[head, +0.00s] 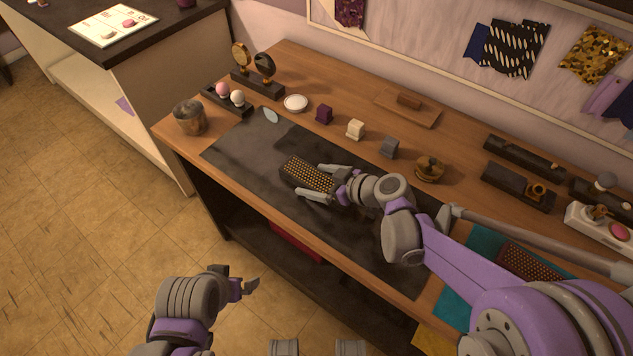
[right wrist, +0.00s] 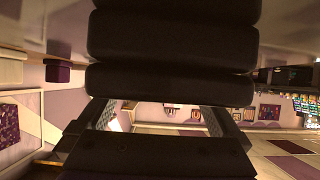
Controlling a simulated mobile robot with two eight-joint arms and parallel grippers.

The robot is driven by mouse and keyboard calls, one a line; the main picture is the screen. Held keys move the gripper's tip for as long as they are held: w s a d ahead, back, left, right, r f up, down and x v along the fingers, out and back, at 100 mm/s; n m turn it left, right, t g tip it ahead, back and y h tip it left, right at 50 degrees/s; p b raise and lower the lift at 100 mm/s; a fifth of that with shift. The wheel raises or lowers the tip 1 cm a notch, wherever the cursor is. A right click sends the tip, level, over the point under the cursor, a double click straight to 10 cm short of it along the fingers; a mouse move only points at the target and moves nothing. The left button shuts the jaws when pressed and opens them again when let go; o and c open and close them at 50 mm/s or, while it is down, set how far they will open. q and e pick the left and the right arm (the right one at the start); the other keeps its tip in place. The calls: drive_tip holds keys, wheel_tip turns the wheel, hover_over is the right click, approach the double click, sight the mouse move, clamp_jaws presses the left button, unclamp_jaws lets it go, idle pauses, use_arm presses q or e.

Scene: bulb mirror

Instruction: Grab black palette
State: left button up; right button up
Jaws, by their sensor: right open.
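A black palette (head: 306,173) with rows of gold dots lies on the dark mat (head: 245,143) on the wooden workbench. My right gripper (head: 313,182) is open, with one finger on each side of the palette's right part. I cannot tell whether the fingers touch it. My left gripper (head: 240,285) is low in front of the bench, away from the palette, and its jaw state is unclear. In the right wrist view dark rounded bars fill the upper middle, and I cannot tell what they are.
Another dotted dark palette (head: 525,262) lies on a teal mat at right.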

drive_tip(key=c, duration=1.4)
